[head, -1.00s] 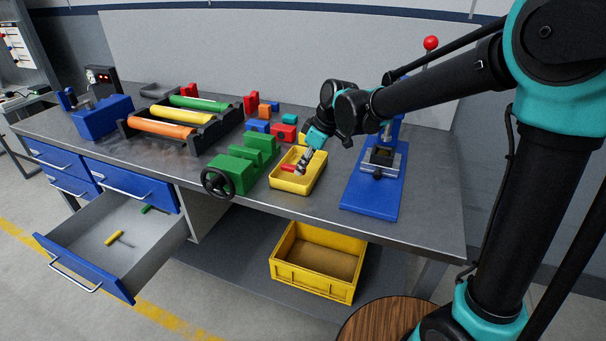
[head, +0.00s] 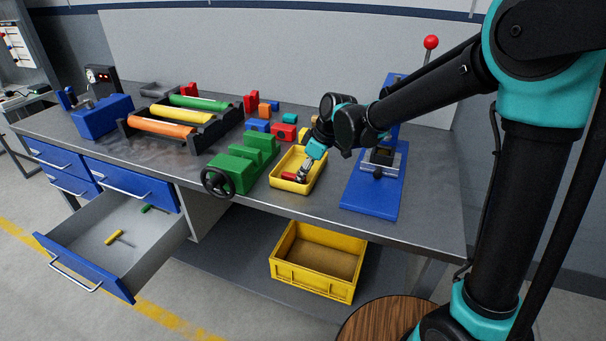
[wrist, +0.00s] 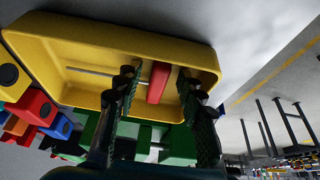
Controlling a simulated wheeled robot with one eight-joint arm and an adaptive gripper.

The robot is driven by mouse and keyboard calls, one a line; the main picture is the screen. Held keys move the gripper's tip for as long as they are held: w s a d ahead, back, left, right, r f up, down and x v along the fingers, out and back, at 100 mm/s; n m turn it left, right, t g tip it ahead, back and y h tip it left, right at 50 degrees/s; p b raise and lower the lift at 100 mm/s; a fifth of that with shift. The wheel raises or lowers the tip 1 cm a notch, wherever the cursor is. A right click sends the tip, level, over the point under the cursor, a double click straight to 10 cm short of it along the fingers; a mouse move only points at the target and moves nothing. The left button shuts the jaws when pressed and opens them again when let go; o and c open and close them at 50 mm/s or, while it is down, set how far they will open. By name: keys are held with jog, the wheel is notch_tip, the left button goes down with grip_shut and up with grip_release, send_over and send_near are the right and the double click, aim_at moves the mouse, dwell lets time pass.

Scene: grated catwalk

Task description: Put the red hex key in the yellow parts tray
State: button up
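The yellow parts tray (head: 275,184) sits on the bench near its front edge. The red hex key (head: 289,176) lies inside it; in the wrist view its red handle (wrist: 158,82) is on the tray floor, with the thin metal shaft stretching left past a finger. My gripper (head: 301,177) reaches down into the tray at the handle's right in the head view. In the wrist view my gripper (wrist: 158,88) is open, one finger on each side of the red handle, with gaps showing between the fingers and the handle.
A green vise (head: 240,165) stands just left of the tray, and a blue-based press (head: 370,195) to its right. Several coloured blocks (head: 284,132) lie behind it. An open drawer (head: 120,235) holds yellow and green tools.

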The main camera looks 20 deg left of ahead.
jog(key=v, duration=1.2)
jog(key=shift+r, duration=0.2)
